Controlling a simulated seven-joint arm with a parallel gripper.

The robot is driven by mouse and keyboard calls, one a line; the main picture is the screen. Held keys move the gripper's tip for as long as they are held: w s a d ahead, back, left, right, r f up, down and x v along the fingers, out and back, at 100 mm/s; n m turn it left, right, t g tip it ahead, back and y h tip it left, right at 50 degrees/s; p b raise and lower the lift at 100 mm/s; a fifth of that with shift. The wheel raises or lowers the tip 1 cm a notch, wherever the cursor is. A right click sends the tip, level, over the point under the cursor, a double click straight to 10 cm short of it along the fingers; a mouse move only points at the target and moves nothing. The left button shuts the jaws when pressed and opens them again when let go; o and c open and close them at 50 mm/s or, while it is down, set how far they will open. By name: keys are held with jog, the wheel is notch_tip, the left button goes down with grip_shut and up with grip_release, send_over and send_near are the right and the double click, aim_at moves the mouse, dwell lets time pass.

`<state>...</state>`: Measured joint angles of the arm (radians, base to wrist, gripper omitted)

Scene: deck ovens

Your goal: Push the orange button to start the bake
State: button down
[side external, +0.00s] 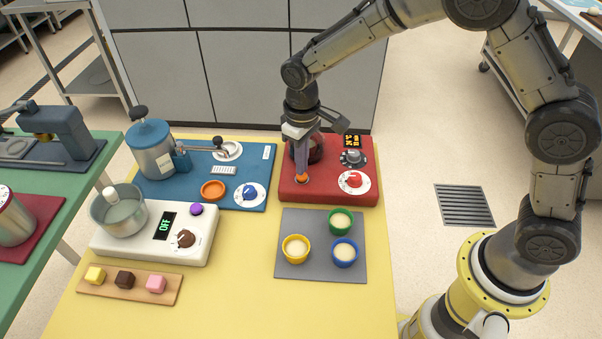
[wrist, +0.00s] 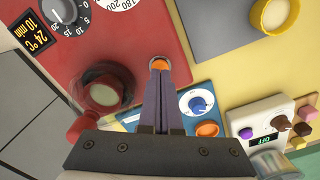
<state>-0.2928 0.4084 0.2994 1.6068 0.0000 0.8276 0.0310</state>
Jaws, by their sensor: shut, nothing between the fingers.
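The orange button (side external: 302,179) sits on the red oven panel (side external: 325,187), near its front left part. My gripper (side external: 302,172) points down with its fingers shut and empty, the tips right at the button. The panel's display (wrist: 25,33) reads 24°C and 10 min. A grey dial (side external: 353,157) and a red-centred dial (side external: 354,181) are to the right of the button.
A dark round part (side external: 316,148) stands on the red panel close behind my gripper. A blue panel (side external: 259,168) with a canister (side external: 151,150) is on the left. A grey mat (side external: 320,268) with several cups lies in front. A white machine (side external: 190,250) reads OFF.

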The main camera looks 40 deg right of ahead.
jog(key=shift+f, duration=0.7)
dwell(0.4)
jog(key=shift+r, duration=3.5)
